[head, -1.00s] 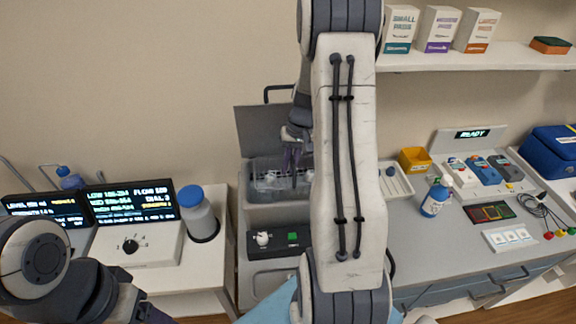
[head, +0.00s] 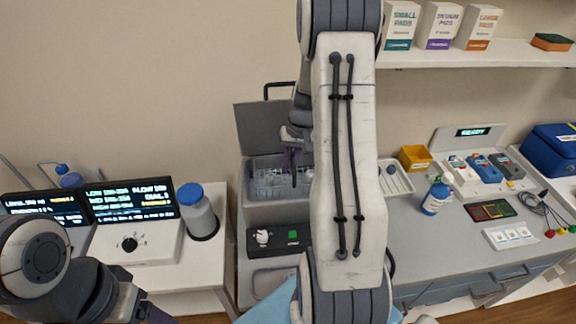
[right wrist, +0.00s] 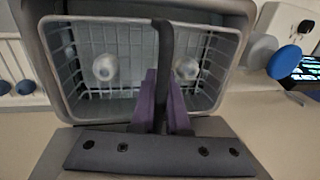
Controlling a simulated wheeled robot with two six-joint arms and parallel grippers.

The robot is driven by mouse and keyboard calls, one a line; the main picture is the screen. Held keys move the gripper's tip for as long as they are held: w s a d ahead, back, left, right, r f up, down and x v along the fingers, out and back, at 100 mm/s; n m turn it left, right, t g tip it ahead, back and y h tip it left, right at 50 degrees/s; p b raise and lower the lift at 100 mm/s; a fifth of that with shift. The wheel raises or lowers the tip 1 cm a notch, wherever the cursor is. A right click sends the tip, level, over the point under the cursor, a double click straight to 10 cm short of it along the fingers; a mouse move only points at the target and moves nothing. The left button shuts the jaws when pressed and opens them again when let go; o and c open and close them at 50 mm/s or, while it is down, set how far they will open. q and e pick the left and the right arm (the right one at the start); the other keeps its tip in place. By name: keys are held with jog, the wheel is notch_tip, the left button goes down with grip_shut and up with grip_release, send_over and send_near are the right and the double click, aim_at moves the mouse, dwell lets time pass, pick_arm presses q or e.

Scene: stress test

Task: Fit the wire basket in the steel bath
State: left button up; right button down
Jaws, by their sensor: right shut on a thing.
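The grey wire basket (head: 268,183) is within the opening of the steel bath (head: 262,163), whose lid stands up behind it. In the right wrist view the basket (right wrist: 122,104) shows its mesh walls inside the bath's rounded rim (right wrist: 250,12). Two pale round things lie in it. I cannot tell whether it is fully seated. My right gripper (head: 292,160) is over the basket, its purple fingers (right wrist: 163,100) shut on the dark upright handle (right wrist: 163,50). My right arm hides the bath's right side in the head view. My left arm shows at lower left, its jaws out of frame.
A blue-capped bottle (head: 199,213) and a knob box (head: 140,246) stand left of the bath. A shelf (head: 470,60) with boxes hangs above.

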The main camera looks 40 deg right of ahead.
aim_at(288, 181)
jog(key=shift+f+b, duration=1.8)
jog(key=shift+f, duration=0.6)
dwell(2.8)
dwell(0.3)
jog(key=c, duration=1.2)
grip_release()
jog(key=shift+r, duration=0.1)
jog(key=shift+r+p, duration=1.65)
jog(key=shift+r, duration=0.3)
jog(key=o, duration=0.6)
jog(key=shift+c, duration=0.2)
jog(key=shift+r, duration=0.1)
